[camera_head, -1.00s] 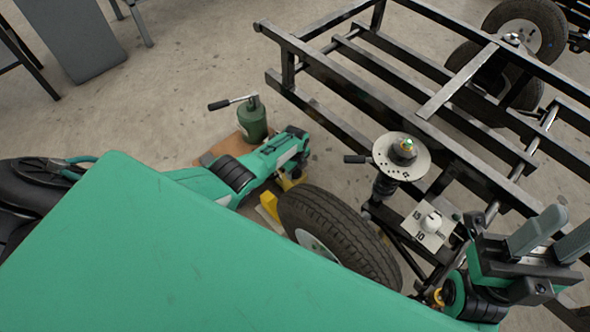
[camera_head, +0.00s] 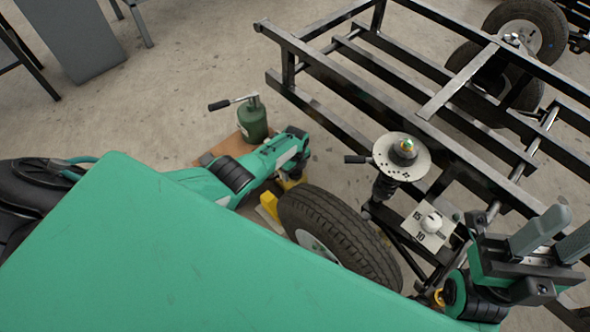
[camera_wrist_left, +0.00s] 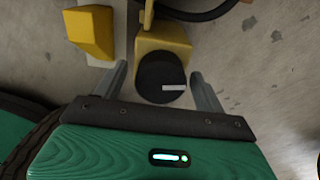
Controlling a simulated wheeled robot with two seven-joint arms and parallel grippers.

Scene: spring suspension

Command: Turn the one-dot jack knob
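The jack's black round knob (camera_wrist_left: 162,78) shows in the left wrist view, with a pale bar mark on its face and a yellow body (camera_wrist_left: 163,38) behind it. My left gripper (camera_wrist_left: 164,88) is open. Its two grey fingers stand on either side of the knob, with small gaps visible. In the head view my left gripper is mostly hidden by its own arm, beside yellow jack parts (camera_head: 269,206) near the tire. My right gripper (camera_head: 560,238) is at the lower right of the head view, open and empty, with its fingers apart.
A tire (camera_head: 338,232) stands in front of a black metal frame (camera_head: 345,85). A spring strut with a round plate (camera_head: 401,157) and a marked plate with a white knob (camera_head: 430,224) are at the frame. A green bottle jack (camera_head: 252,120) stands behind my left arm.

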